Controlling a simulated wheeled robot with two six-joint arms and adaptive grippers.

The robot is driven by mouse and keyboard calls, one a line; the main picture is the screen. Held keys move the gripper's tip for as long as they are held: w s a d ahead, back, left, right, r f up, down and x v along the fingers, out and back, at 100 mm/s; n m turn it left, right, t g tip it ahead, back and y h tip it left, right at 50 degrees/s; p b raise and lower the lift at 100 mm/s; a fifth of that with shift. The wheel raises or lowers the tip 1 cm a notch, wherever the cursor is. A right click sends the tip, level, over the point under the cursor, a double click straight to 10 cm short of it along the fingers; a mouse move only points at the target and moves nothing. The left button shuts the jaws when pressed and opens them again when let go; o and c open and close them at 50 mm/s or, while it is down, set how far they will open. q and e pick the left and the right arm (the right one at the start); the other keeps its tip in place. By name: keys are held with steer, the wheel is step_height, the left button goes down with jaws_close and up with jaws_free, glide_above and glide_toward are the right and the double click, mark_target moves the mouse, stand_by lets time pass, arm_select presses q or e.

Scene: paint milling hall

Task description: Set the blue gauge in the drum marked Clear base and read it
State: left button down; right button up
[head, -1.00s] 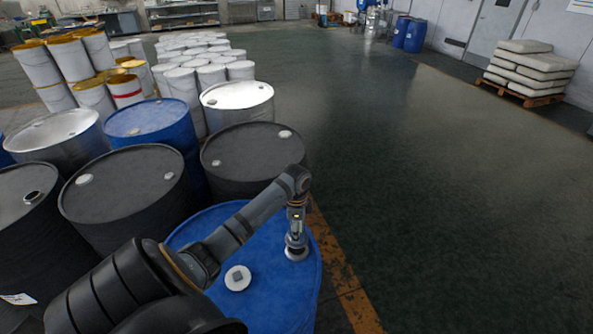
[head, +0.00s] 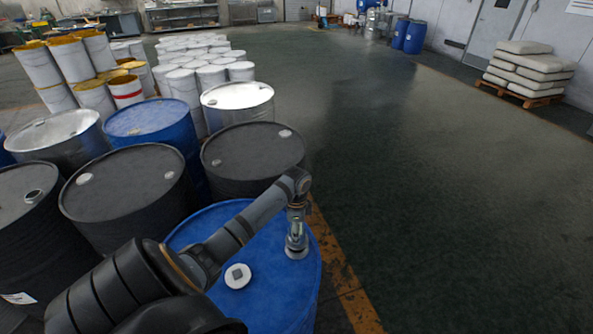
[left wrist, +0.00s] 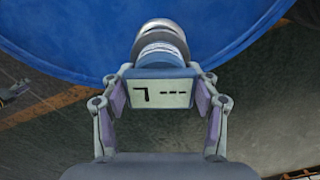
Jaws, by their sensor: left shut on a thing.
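My left gripper (left wrist: 160,94) is shut on the gauge (left wrist: 161,60). In the left wrist view the gauge has a pale display with a dark hooked mark like a 7 and several dashes, and a pale blue ribbed neck. The neck meets a round metal fitting on the blue drum (left wrist: 60,45). In the head view the gripper (head: 297,222) points down at the right part of the blue drum's lid (head: 270,295), with the metal fitting (head: 296,250) under it. How deep the gauge sits is hidden. No drum marking is readable. My right gripper is not in view.
A white cap (head: 238,276) sits on the same lid, left of the gripper. A dark drum (head: 253,155) stands close behind, with more drums to the left. Open floor (head: 440,190) lies to the right, past a yellow line (head: 345,275).

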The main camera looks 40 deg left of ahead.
arm_select(q)
steer(key=shift+f, duration=0.1)
steer(key=shift+f, duration=0.1)
steer(key=shift+f, duration=0.45)
stand_by(0.3)
steer(key=shift+f, duration=0.1)
steer(key=shift+f, duration=0.9)
